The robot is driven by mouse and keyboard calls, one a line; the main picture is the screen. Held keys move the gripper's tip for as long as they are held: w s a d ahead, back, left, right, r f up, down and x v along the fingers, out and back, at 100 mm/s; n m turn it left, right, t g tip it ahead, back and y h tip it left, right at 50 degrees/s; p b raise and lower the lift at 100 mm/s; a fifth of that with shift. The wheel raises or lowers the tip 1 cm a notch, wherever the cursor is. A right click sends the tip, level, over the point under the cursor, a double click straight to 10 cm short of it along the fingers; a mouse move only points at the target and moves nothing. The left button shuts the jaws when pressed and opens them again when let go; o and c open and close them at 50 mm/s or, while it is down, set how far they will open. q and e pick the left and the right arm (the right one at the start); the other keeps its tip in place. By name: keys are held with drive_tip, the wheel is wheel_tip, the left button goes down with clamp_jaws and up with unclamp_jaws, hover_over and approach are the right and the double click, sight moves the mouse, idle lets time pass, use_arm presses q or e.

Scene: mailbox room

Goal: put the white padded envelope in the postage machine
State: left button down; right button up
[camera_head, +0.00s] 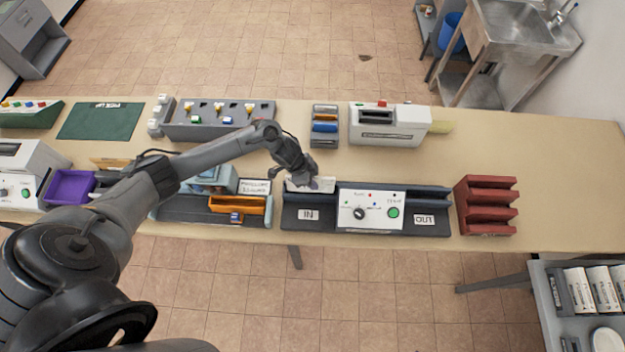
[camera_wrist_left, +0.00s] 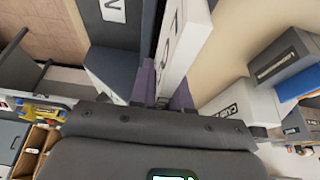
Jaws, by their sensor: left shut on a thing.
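The white padded envelope (camera_head: 299,184) is upright at the IN side of the long dark machine with a white control box (camera_head: 372,208), which looks like the postage machine. My left gripper (camera_head: 314,182) is shut on the envelope. In the left wrist view, the envelope (camera_wrist_left: 184,40) shows dark print and stands between the two fingers (camera_wrist_left: 163,90). The machine's grey tray (camera_wrist_left: 108,62) lies beside it there, with part of the IN label. I cannot tell how deep the envelope's lower edge sits. My right gripper is not in view.
A dark red rack (camera_head: 487,207) stands right of the machine, and an orange tray (camera_head: 238,204) to its left. Behind are a white machine (camera_head: 390,127) and a small sorter (camera_head: 324,126). The table's right end is clear.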

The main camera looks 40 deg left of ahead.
sight(311, 191)
use_arm(q)
drive_tip(key=shift+f+b, duration=1)
drive_tip(key=shift+f, duration=0.5)
drive_tip(key=c, duration=1.1)
unclamp_jaws()
drive_tip(key=shift+s+f, duration=0.1)
drive_tip(key=shift+o, duration=0.4)
drive_tip(key=shift+a, duration=0.15)
